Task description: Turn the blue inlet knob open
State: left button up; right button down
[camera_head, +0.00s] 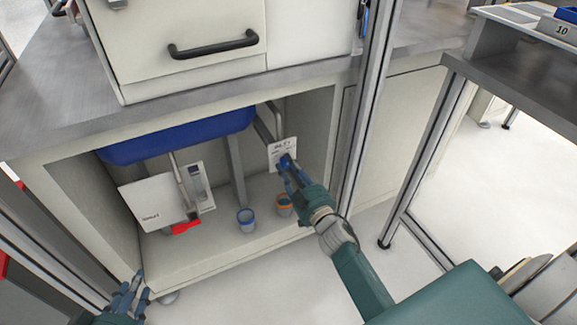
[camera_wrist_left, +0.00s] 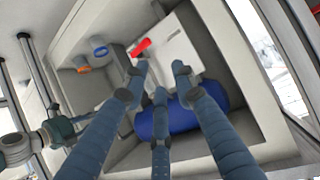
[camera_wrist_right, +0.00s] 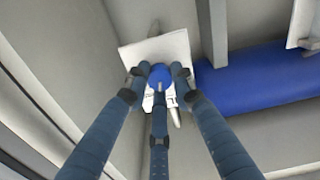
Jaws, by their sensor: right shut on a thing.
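The blue inlet knob (camera_wrist_right: 160,76) is in the right wrist view, in front of a white plate (camera_wrist_right: 137,55). My right gripper (camera_wrist_right: 160,72) has its fingers closed around the knob. In the head view the right gripper (camera_head: 290,165) reaches into the open cabinet at the small white labelled plate (camera_head: 276,152), and the fingers cover most of the knob. My left gripper (camera_head: 128,295) is low at the cabinet's front left corner. In the left wrist view the left gripper's fingers (camera_wrist_left: 155,80) are spread with nothing between them.
Inside the cabinet are a blue tank (camera_head: 180,137), a white panel (camera_head: 152,200), a red part (camera_head: 186,227), a blue-rimmed cup (camera_head: 246,220) and an orange-rimmed cup (camera_head: 283,205). A metal frame post (camera_head: 368,110) stands right of the opening.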

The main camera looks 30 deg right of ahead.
jog(key=shift+f+n, duration=0.3)
jog(key=shift+n, duration=0.7)
jog(key=shift+s+n, duration=0.1)
jog(key=shift+n, duration=0.8)
jog(key=n, duration=0.3)
jog(key=shift+n, duration=0.3)
jog(key=shift+d+n, duration=0.1)
jog(key=shift+n, duration=1.7)
pick_arm(q)
jog(key=shift+w+d+r+t+h+b, duration=0.2)
jog(key=shift+w+r+t, duration=0.2)
jog(key=shift+r, duration=0.25)
jog(key=shift+w+d+r+t+h+b, duration=0.15)
jog(key=shift+w+r+t, duration=0.15)
jog(key=shift+w+r, duration=0.25)
pick_arm(e)
jog(key=shift+n, duration=0.7)
pick_arm(q)
jog(key=shift+r, duration=0.2)
pick_arm(e)
jog(key=shift+d, duration=0.1)
